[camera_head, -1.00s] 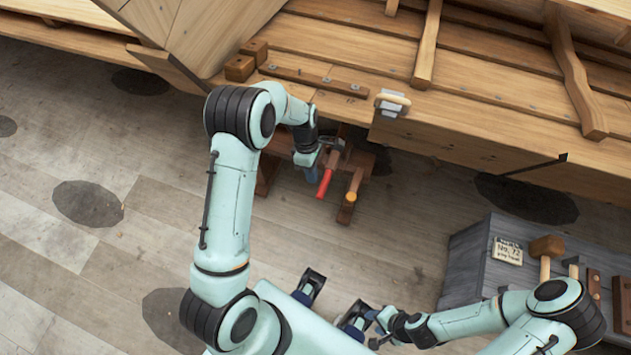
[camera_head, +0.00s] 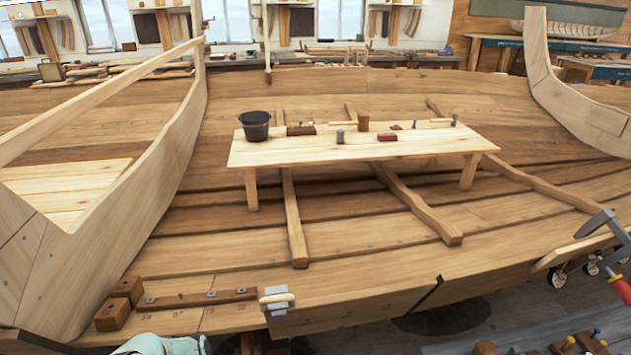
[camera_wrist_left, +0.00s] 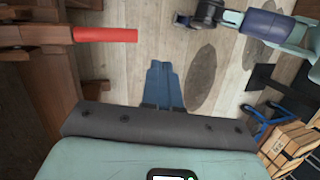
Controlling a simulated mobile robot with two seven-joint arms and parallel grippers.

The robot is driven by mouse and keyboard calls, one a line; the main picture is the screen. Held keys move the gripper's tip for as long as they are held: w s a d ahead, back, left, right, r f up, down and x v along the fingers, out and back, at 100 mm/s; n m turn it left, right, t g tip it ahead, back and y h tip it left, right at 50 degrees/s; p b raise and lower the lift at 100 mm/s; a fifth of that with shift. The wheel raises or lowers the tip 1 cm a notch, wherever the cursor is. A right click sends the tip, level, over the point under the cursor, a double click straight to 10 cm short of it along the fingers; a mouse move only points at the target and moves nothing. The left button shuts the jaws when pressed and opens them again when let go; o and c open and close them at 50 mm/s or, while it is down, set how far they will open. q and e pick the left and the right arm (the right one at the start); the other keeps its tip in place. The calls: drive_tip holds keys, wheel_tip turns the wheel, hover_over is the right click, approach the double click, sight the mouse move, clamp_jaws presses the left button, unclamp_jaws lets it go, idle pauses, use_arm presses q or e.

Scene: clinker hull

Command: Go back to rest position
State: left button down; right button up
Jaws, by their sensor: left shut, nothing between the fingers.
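My left gripper (camera_wrist_left: 163,85) shows in the left wrist view as blue fingers pressed together, shut and empty, above the plank floor. A red handle (camera_wrist_left: 105,35) on a dark wooden piece (camera_wrist_left: 38,36) lies to the left of the fingers, apart from them. In the head view only a pale green part of my left arm (camera_head: 160,346) shows at the bottom edge; the left gripper is out of that picture.
The wooden hull (camera_head: 225,220) fills the head view, with a low plank bench (camera_head: 350,149) carrying a black bucket (camera_head: 255,127) and several small tools. A red-handled clamp (camera_head: 607,225) stands at the right edge. Wooden crates (camera_wrist_left: 287,145) sit low right in the wrist view.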

use_arm(q)
drive_tip(key=s+d+f+m+p, duration=0.2)
drive_tip(key=s+d+f+m, duration=0.45)
drive_tip(key=s+f, duration=0.3)
drive_tip(key=s+d+m+t+p, duration=0.1)
drive_tip(key=s+d+m, duration=0.5)
drive_tip(key=s+m, duration=0.3)
drive_tip(key=shift+s+d+f+h, duration=0.15)
drive_tip(key=shift+s+f+h, duration=0.2)
drive_tip(key=shift+s, duration=0.8)
use_arm(e)
drive_tip(key=r, duration=0.1)
drive_tip(key=w+r, duration=0.2)
drive_tip(key=r, duration=0.1)
drive_tip(key=shift+r, duration=0.1)
use_arm(q)
drive_tip(key=shift+w+d+m, duration=0.1)
drive_tip(key=shift+w+m, duration=0.05)
drive_tip(key=shift+m, duration=0.1)
use_arm(e)
drive_tip(key=shift+s+d, duration=0.15)
